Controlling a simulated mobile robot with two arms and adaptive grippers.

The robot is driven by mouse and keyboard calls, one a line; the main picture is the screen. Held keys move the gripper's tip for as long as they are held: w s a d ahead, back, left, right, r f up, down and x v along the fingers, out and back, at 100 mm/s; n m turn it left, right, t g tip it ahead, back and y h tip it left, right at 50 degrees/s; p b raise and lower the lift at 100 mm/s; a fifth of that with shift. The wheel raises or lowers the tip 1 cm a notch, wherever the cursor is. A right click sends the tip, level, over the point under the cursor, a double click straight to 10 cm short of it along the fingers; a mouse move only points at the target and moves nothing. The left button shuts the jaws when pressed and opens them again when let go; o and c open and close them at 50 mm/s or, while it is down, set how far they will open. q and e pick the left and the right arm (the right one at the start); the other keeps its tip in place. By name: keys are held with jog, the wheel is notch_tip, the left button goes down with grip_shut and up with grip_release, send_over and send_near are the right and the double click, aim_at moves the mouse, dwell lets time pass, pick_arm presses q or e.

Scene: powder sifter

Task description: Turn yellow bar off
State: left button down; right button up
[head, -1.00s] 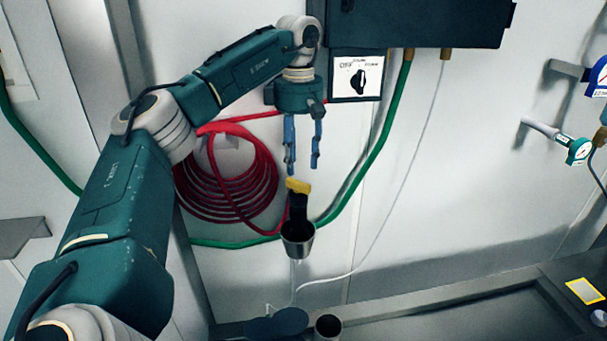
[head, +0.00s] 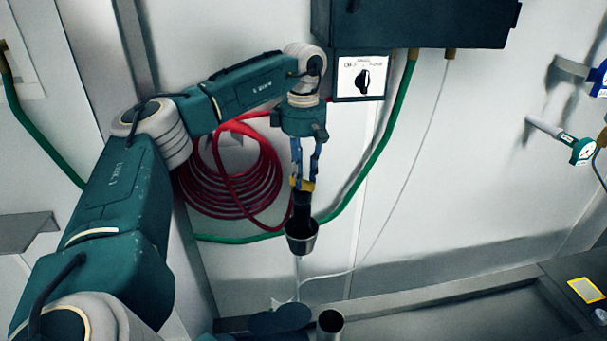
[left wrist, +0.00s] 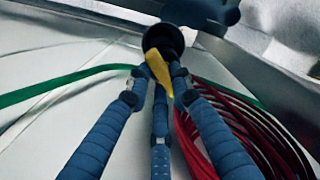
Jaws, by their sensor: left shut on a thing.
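The yellow bar (head: 303,184) sits on top of a black upright part (head: 301,208) above a small metal cup (head: 301,238) in the head view. My left gripper (head: 302,178) comes down from above and is shut on the yellow bar, its blue fingers at either side of it. In the left wrist view the yellow bar (left wrist: 159,72) lies between the blue fingertips, with the dark round cup just beyond. The fingers hide part of the bar in the head view.
A coiled red hose (head: 228,178) hangs on the wall just left of the gripper. A green hose (head: 385,135) runs down at the right from a dark box (head: 420,22). A black rotary switch (head: 362,81) is above right. A metal cup (head: 330,325) stands below.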

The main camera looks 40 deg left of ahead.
pick_arm(q)
jog(key=shift+n, duration=0.4)
jog(key=n+p, duration=0.2)
jog(key=n, duration=0.2)
jog(key=shift+a+n, duration=0.1)
jog(key=shift+n, duration=0.3)
jog(key=n+p, duration=0.1)
jog(key=n, duration=0.4)
jog(key=shift+s+a, duration=0.1)
jog(key=shift+s, duration=0.05)
jog(key=shift+n, duration=0.3)
jog(key=c, duration=1.5)
grip_release()
